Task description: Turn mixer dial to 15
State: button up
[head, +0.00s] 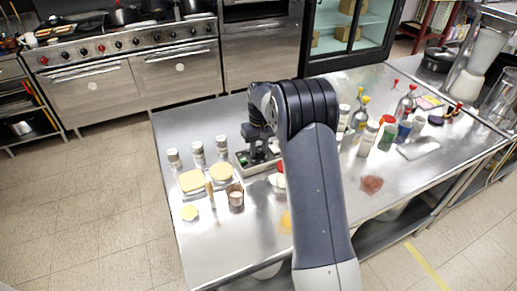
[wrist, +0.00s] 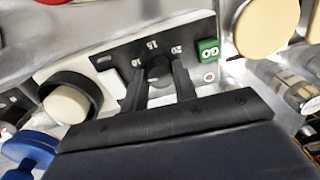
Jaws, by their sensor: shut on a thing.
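The mixer's dark control panel (wrist: 108,70) lies in the upper middle of the wrist view. The round black dial (wrist: 158,66) sits below that mark. My gripper (wrist: 161,80) is shut on the dial, one finger at each side. I cannot make out the dial's pointer. A green GO button (wrist: 208,50) is at the panel's right end. In the head view my gripper (head: 260,152) is down at the panel (head: 241,163), and my arm hides part of it.
In the wrist view a cream cup in a black ring (wrist: 66,103) is left of the panel, and a blue object (wrist: 28,150) is near the lower left. Shakers, boards and a brown cup (head: 235,195) stand left on the steel table (head: 210,255); bottles crowd the right.

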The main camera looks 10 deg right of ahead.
jog(key=m, duration=0.4)
jog(key=shift+m, duration=0.3)
jog(key=m, duration=0.3)
jog(key=shift+m+t, duration=0.3)
jog(key=m, duration=0.3)
jog(key=shift+m, duration=0.3)
jog(key=shift+m+b, duration=0.3)
jog(key=shift+m, duration=1.5)
jog(key=o, duration=1)
jog(key=shift+s, duration=0.1)
jog(key=shift+c, duration=0.2)
jog(key=shift+r, duration=0.1)
